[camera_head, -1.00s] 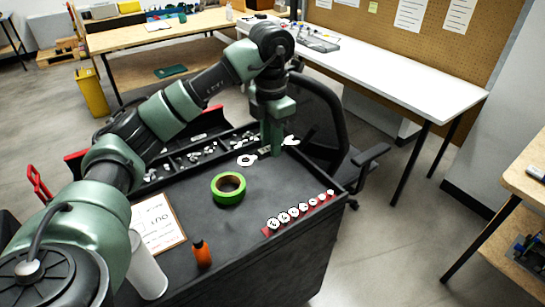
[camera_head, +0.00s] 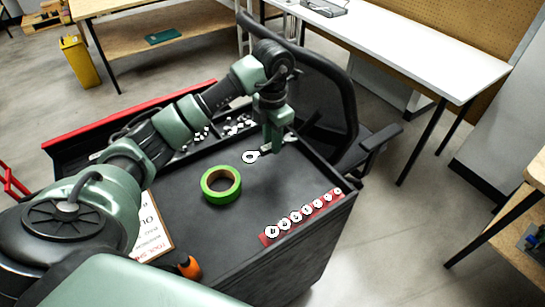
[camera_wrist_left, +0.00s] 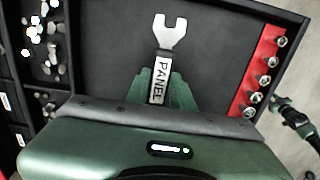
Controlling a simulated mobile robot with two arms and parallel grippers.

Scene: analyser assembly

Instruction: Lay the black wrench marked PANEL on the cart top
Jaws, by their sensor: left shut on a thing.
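My left gripper (camera_head: 268,148) is over the far part of the dark cart top (camera_head: 235,240), pointing down. It is shut on the wrench (camera_wrist_left: 170,38), which has a bright open-jaw head and a white label reading PANEL on its handle. The fingers (camera_wrist_left: 165,95) grip the handle beside the label in the left wrist view. In the head view, the wrench's pale ring end (camera_head: 250,157) sticks out left of the fingers and its jaw end (camera_head: 290,137) right. The wrench is low over the cart top; I cannot tell whether it touches. My right gripper is not in view.
A green tape roll (camera_head: 221,185) and a red strip with several sockets (camera_head: 303,218) are on the cart top. An orange bottle (camera_head: 189,266) and a clipboard (camera_head: 152,238) are nearer. Bins of small parts (camera_head: 238,124) line the far left edge. A black chair (camera_head: 335,100) stands behind.

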